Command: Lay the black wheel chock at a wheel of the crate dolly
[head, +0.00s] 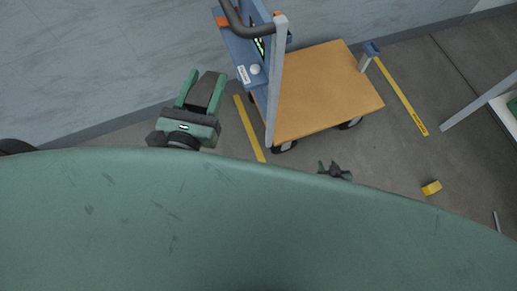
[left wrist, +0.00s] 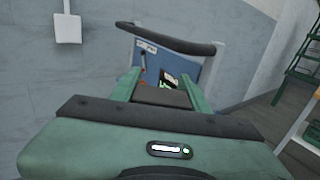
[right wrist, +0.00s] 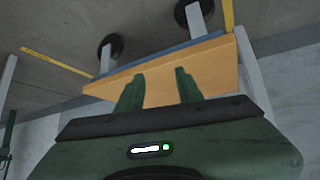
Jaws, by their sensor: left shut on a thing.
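My left gripper (head: 206,76) is shut on the black wheel chock (head: 207,91), left of the crate dolly and apart from it. The chock also shows between the green fingers in the left wrist view (left wrist: 163,97). The crate dolly has a wooden deck (head: 325,90), a blue end panel with a dark handle, and black wheels. One wheel (head: 285,146) shows at the near left corner and another (head: 350,124) at the near right. My right gripper (head: 328,166) is in front of the deck's near edge, partly hidden by my body. Its fingers stand apart and empty in the right wrist view (right wrist: 158,82).
Yellow floor lines run left (head: 248,128) and right (head: 400,95) of the dolly. A small yellow block (head: 431,188) lies on the floor at right. A grey wall (head: 90,60) stands behind at left. Grey floor is clear between the left line and my left gripper.

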